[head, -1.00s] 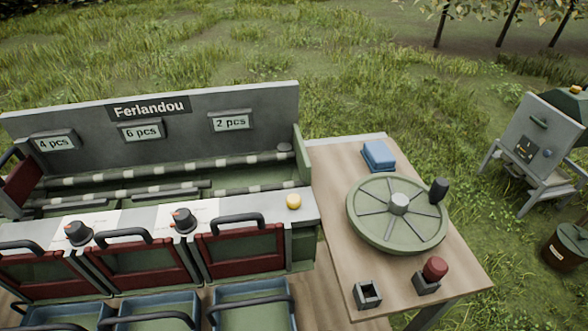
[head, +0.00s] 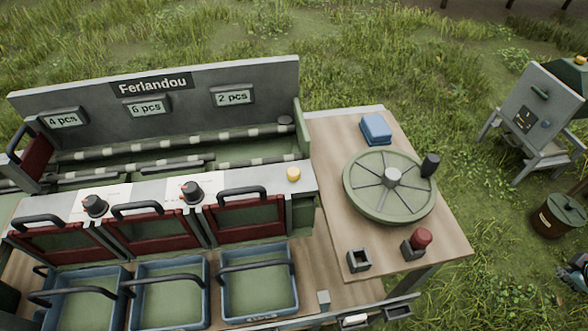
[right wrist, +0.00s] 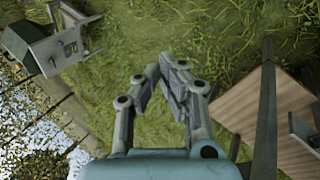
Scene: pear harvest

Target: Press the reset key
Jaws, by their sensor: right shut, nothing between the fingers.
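No key in view carries a readable reset label. A round yellow button (head: 293,173) sits on the light ledge of the grey-green sorting machine (head: 205,88), right of two black knobs. My right gripper (head: 579,263) shows only partly at the right edge of the head view, over grass and far from the button. In the right wrist view its fingers (right wrist: 164,72) are shut and empty, with grass behind them. My left gripper is not in view.
A wooden table (head: 330,160) holds a green spoked wheel (head: 365,195), a blue box (head: 376,128) and a red knob (head: 421,238). Blue crates (head: 222,300) stand below the red flaps.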

